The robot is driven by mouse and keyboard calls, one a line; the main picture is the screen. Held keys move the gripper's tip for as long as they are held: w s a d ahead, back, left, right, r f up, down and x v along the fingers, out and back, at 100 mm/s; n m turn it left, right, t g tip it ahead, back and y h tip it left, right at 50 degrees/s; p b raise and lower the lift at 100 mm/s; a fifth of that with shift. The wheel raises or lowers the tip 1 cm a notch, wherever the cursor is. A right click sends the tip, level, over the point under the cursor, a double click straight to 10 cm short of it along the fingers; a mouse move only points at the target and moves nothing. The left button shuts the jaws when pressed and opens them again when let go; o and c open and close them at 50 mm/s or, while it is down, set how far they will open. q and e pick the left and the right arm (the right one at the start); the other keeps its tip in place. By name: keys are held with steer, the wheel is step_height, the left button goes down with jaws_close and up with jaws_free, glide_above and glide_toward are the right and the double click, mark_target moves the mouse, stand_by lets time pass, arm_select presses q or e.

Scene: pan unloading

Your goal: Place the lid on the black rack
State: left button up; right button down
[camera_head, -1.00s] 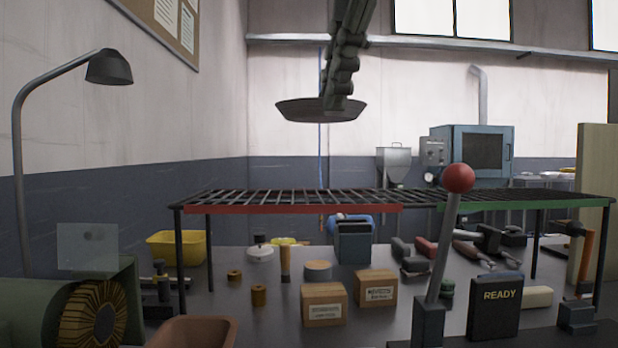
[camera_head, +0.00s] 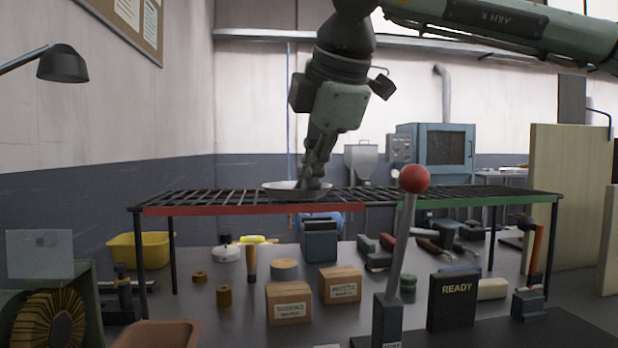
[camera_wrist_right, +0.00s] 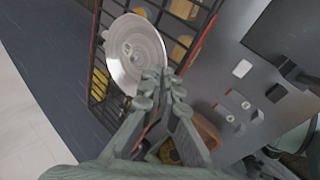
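The lid (camera_head: 283,188) is a round, shallow grey metal disc. In the head view it is about level, at the height of the black rack's (camera_head: 230,198) grid top, over the part with the red front strip. I cannot tell whether it rests fully on the bars. My right gripper (camera_head: 313,184) points down at the lid's near right edge and looks shut on it. The right wrist view shows the lid (camera_wrist_right: 135,50) over the dark grid, with the fingertips (camera_wrist_right: 162,88) close together at its rim. My left gripper is not in view.
A lever with a red knob (camera_head: 414,179) rises in front of the rack, right of the lid. The rack's green-strip side (camera_head: 460,201) is clear. Cardboard boxes (camera_head: 288,303), a yellow bin (camera_head: 140,250) and tools stand below. A tan panel (camera_head: 568,195) stands at right.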

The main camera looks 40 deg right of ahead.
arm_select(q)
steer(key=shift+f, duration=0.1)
arm_select(e)
steer(key=shift+f, duration=0.1)
steer(key=c, duration=2)
jaws_free()
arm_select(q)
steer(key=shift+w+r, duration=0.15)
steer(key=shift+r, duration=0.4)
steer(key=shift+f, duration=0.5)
arm_select(e)
steer(key=v, duration=1.2)
